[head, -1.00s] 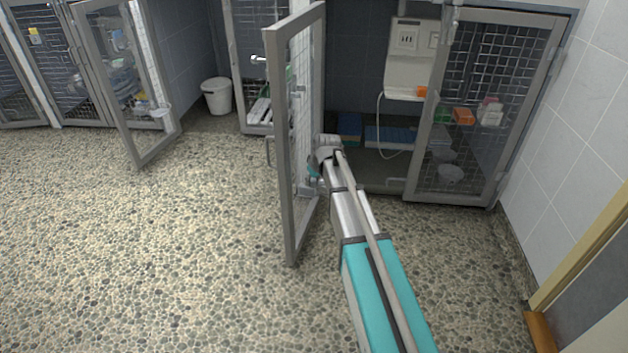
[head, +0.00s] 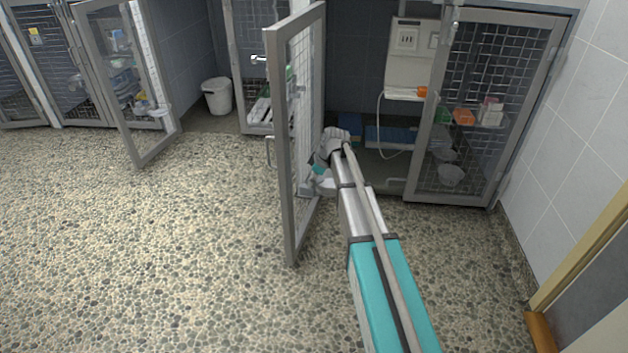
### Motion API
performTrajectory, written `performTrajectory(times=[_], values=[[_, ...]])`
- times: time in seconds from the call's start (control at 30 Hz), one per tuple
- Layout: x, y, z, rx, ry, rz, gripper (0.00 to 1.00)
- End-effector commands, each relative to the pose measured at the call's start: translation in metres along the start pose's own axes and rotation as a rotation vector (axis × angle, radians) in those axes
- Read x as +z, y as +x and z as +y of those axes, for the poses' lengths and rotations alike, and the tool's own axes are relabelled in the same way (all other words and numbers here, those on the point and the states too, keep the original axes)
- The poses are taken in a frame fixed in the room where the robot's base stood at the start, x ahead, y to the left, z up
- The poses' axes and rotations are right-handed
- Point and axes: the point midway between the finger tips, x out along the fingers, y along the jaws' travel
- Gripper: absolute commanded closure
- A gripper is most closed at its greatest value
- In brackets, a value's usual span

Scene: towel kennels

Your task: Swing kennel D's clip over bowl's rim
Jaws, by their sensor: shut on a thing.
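The open mesh door (head: 284,150) of the middle kennel stands swung out towards me. My gripper (head: 312,183) is low at this door's inner side, with my wrist just right of the door's mesh. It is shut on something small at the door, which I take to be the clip. The clip itself is too small and covered to make out. A pale rounded shape sits at the gripper; I cannot tell whether it is a bowl's rim or part of my wrist. No letter D is readable.
Right of my arm, a mesh door (head: 408,190) stands shut, with a clear bowl (head: 451,174) low behind its mesh. Blue bedding (head: 388,136) lies inside the kennel. A white bucket (head: 217,96) stands at the back left. The pebbled floor (head: 150,250) at left is clear.

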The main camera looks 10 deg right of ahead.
Motion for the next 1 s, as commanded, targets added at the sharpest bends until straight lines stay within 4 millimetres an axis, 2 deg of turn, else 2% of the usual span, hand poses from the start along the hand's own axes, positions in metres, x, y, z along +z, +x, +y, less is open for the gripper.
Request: performTrajectory(times=[0.6, 0.63, 0.8, 1.0], values=[[-0.0002, 0.0001, -0.0023, -0.03, -0.06, 0.001, 1.0], [-0.0001, 0.0001, -0.0023, -0.03, -0.06, 0.0, 0.5], [0.0001, 0.0, -0.0016, -0.028, -0.059, 0.0, 0.21], [0.0003, -0.0001, -0.0008, -0.026, -0.058, 0.0, 0.21]])
